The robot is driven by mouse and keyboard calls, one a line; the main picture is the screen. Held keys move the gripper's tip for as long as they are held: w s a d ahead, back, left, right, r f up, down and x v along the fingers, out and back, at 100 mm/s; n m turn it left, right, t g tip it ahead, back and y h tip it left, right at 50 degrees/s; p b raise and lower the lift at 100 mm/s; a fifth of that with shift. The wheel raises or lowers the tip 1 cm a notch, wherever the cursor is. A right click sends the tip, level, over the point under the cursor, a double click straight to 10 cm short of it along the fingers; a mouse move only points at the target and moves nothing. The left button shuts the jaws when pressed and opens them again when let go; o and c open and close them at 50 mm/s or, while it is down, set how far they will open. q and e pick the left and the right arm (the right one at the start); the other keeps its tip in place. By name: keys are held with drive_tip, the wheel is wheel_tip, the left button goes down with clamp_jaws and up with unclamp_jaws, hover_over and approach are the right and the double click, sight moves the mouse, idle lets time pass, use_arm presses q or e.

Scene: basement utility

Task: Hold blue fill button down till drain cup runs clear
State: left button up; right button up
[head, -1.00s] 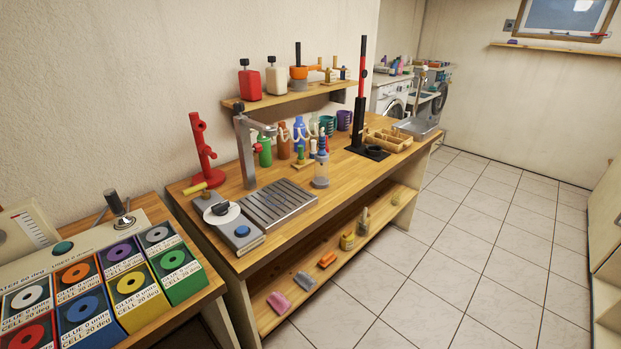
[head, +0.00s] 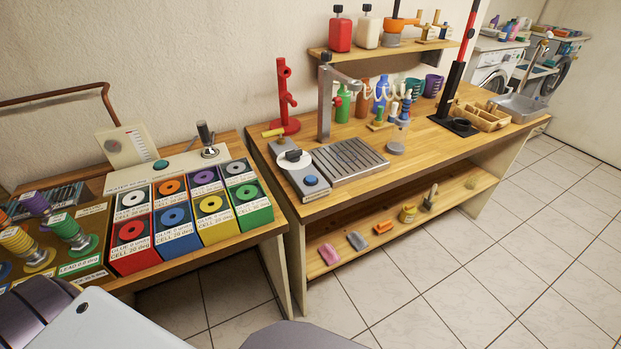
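The blue button (head: 311,181) sits on the front end of a grey control box (head: 305,193), beside a black-and-white dial (head: 293,157). The button looks unpressed, and nothing touches it. A ribbed drip tray (head: 350,162) lies to the right of the box. A metal post with a side arm (head: 325,100) rises behind them. A clear cup-like cylinder (head: 396,142) stands on the bench right of the tray; I cannot tell whether it is the drain cup or what it holds. Neither gripper shows; only grey and white parts of my body appear at the bottom left.
A nearer bench at left holds several coloured glue boxes (head: 172,218), spools (head: 68,230) and a gauge (head: 127,145). A red stand (head: 284,98) is behind the control box. The tiled floor (head: 440,270) in front is clear.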

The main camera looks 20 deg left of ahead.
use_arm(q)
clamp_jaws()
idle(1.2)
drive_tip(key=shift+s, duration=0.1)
